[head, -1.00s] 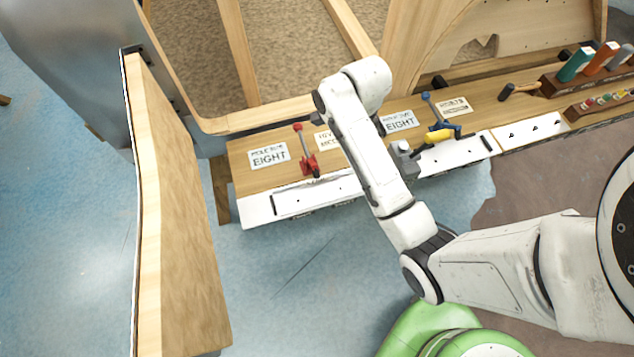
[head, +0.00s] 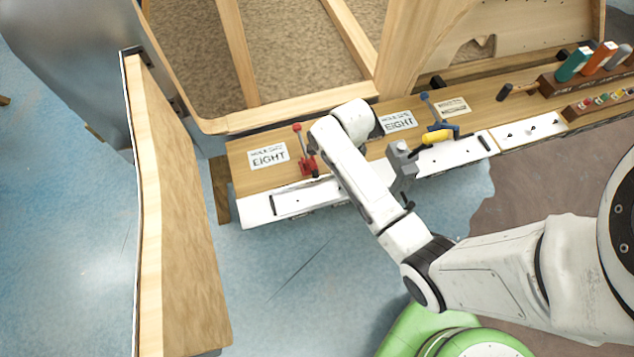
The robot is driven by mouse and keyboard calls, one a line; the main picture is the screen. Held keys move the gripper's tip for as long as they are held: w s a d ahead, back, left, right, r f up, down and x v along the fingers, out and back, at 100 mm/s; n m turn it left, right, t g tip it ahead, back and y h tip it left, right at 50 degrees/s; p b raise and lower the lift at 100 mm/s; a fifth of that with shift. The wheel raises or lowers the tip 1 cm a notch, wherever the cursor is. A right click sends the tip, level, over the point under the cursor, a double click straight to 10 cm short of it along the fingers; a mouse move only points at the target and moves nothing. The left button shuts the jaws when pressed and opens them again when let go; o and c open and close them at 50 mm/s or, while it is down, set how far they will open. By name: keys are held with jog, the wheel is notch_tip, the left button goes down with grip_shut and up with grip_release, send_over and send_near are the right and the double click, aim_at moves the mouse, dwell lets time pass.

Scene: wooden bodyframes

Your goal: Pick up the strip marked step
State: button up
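No strip can be read as marked step in the head view. Several pale label plates lie on the wooden bench (head: 238,155). Two of them, the left plate (head: 268,156) and the middle plate (head: 400,121), read EIGHT. A smaller plate (head: 453,107) on the right has lettering too small to read. Long white strips run along the bench front, one on the left (head: 260,209) and one on the right (head: 462,153).
A red toggle clamp (head: 307,163) and a blue clamp with a yellow handle (head: 437,136) stand on the bench. A hammer (head: 515,90) and coloured bottles (head: 600,57) are at right. A tall wooden panel (head: 175,220) stands at left. The blue floor before the bench is open.

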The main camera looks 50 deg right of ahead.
jog(key=shift+c, duration=0.3)
grip_shut()
jog(key=shift+r, duration=0.1)
dwell(0.4)
